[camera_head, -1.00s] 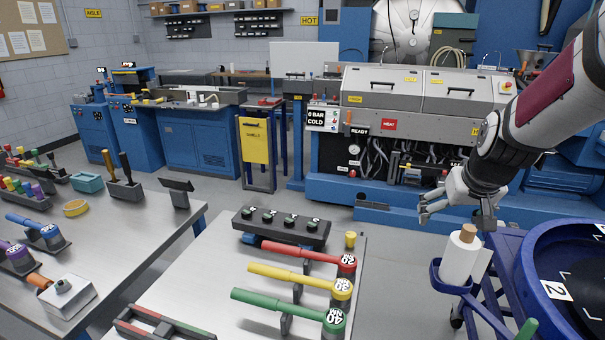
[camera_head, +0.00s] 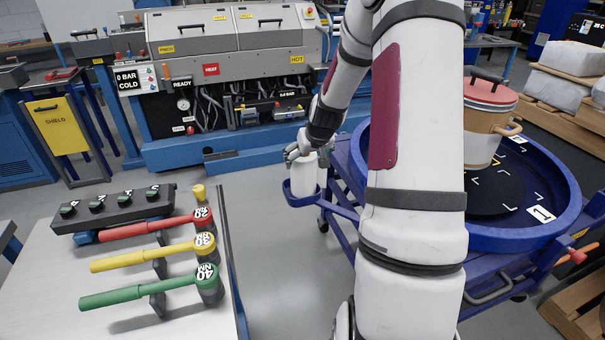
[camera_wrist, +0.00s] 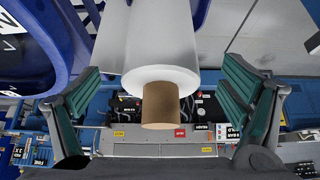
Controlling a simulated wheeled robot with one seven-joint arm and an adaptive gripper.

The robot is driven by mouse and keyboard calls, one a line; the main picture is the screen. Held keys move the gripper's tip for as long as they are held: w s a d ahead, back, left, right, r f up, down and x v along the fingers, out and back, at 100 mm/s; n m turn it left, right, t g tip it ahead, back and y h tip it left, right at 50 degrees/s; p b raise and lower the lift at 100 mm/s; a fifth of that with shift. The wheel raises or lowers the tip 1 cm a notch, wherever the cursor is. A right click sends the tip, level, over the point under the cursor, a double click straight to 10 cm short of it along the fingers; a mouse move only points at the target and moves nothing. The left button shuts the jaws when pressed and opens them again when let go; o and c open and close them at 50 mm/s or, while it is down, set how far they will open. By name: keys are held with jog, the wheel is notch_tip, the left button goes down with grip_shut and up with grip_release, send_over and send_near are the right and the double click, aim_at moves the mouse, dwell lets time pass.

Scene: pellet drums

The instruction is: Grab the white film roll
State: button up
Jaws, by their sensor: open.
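The white film roll (camera_head: 303,178) stands upright in a small blue holder (camera_head: 301,195) on the side of the blue cart. My gripper (camera_head: 301,152) is at the top of the roll in the head view, and its fingers partly hide the roll's upper end. In the wrist view the roll (camera_wrist: 162,50) with its brown core (camera_wrist: 160,103) lies between my two green-padded fingers (camera_wrist: 162,95). The fingers are spread wide, with a gap on each side of the roll. The roll's far end runs out of the wrist view.
The blue round tray (camera_head: 520,237) on the cart carries a tan drum with a red lid (camera_head: 484,125). A table with red, yellow and green torque wrenches (camera_head: 150,265) stands at the left. A blue machine (camera_head: 210,145) stands behind. Open floor (camera_head: 285,270) lies between table and cart.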

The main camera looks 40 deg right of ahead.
jog(key=shift+x, duration=2.9)
jog(key=shift+r, duration=0.15)
jog(key=shift+c, duration=0.5)
jog(key=c, duration=1.4)
jog(key=shift+w+d, duration=0.1)
jog(key=c, duration=0.3)
jog(key=shift+r, duration=0.15)
